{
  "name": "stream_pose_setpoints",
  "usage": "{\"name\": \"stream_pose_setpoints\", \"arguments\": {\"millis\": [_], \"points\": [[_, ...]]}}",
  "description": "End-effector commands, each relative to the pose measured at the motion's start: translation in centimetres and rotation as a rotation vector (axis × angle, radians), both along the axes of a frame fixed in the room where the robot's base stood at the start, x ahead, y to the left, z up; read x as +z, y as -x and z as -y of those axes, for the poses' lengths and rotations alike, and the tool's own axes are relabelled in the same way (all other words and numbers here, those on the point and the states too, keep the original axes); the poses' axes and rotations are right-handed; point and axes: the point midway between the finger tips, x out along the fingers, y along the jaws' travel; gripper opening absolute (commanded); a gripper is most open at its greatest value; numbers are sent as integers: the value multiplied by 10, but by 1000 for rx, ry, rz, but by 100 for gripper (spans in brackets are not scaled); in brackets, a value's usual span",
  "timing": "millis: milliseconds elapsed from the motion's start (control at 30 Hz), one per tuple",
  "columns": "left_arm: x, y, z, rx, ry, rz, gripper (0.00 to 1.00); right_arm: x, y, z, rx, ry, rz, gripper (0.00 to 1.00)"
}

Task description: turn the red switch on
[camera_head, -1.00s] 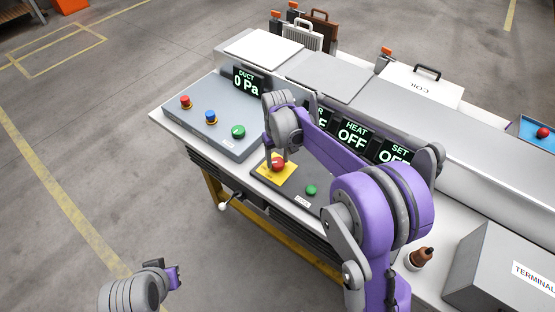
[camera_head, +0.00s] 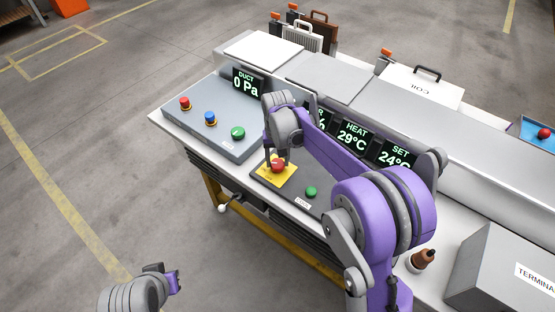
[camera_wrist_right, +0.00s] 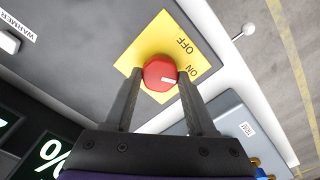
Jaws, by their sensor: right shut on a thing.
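The red switch (camera_head: 278,165) is a round red knob on a yellow plate (camera_head: 285,178), set on a dark grey panel. In the right wrist view the red knob (camera_wrist_right: 160,73) has a white mark that points toward the ON label; OFF is also printed on the plate (camera_wrist_right: 155,40). My right gripper (camera_head: 272,160) reaches down over the knob. In the wrist view its two fingers (camera_wrist_right: 157,88) are closed on the knob's sides. My left gripper (camera_head: 174,280) is at the lower left over the floor, far from the panel; its fingers are small and unclear.
A blue-grey box (camera_head: 215,125) with red, blue and green buttons stands to the left. A green button (camera_head: 311,191) is on the dark panel. Displays read 0 Pa, HEAT 29°C (camera_head: 353,136) and SET 24°C. A brown-topped bottle (camera_head: 423,258) and a terminal box (camera_head: 500,270) are at right.

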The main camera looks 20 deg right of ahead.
Motion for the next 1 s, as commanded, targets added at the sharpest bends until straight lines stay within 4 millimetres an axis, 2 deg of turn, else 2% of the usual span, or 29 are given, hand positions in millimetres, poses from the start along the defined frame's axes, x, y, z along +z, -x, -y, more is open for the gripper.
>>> {"name": "stream_pose_setpoints", "arguments": {"millis": [133, 167, 300, 667, 767, 1000], "points": [[0, 0, 0, 0, 0, 0, 0, 0, 0, 0, -2, 0, 0, 1], [0, 0, 0, 0, 0, 0, 0, 0, 0, 0, -2, 0, 0, 62], [0, 0, 0, 0, 0, 0, 0, 0, 0, 0, -1, 0, 0, 86], [0, 0, 0, 0, 0, 0, 0, 5, 0, 0, 0, 0, 0, 86], [1, 0, 0, 0, 0, 1, 0, 17, 0, 0, 1, 0, 0, 86], [4, -1, 0, 0, 0, 2, 0, 66, 0, 0, 0, 0, 0, 86]]}}
